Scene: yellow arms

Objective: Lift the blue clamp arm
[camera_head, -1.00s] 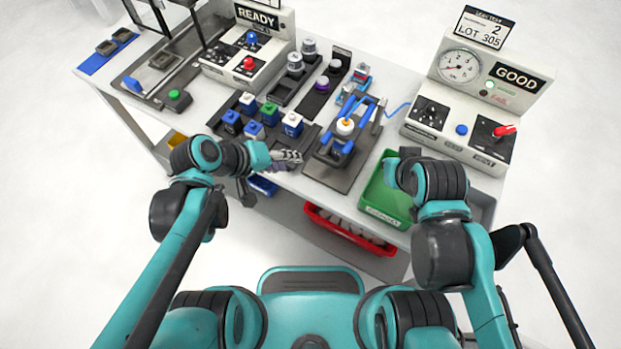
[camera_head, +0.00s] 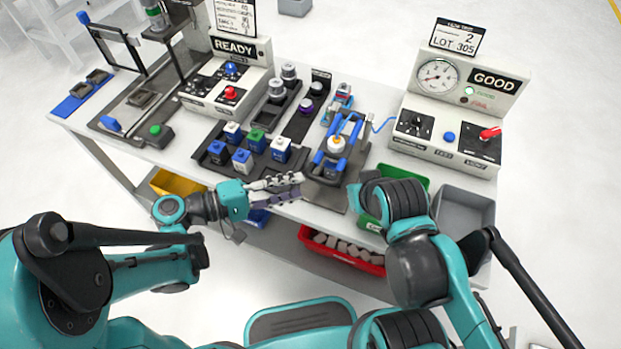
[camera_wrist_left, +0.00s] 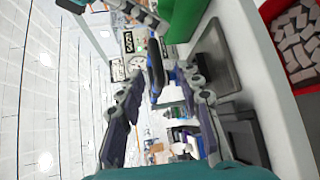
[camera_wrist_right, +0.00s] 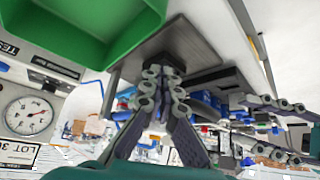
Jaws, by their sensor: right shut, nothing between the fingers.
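The blue clamp arm (camera_head: 349,134) belongs to a fixture on a dark base plate (camera_head: 327,193) in the head view. It lies low around a white round part (camera_head: 336,144) with an orange top. My left gripper (camera_head: 299,186) is open and empty, just left of the fixture's front, with its fingers pointing towards it. In the left wrist view, a blue and dark bar of the fixture (camera_wrist_left: 155,72) shows between the spread fingers (camera_wrist_left: 165,88). My right gripper (camera_wrist_right: 164,76) is shut and empty near the base plate; in the head view my right arm mostly hides it.
A green bin (camera_head: 411,178) and a grey bin (camera_head: 464,213) stand right of the fixture. A tray of blue and green blocks (camera_head: 213,152) lies left. The GOOD tester (camera_head: 446,140) stands behind right. A red bin (camera_head: 341,253) hangs below the table's front edge.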

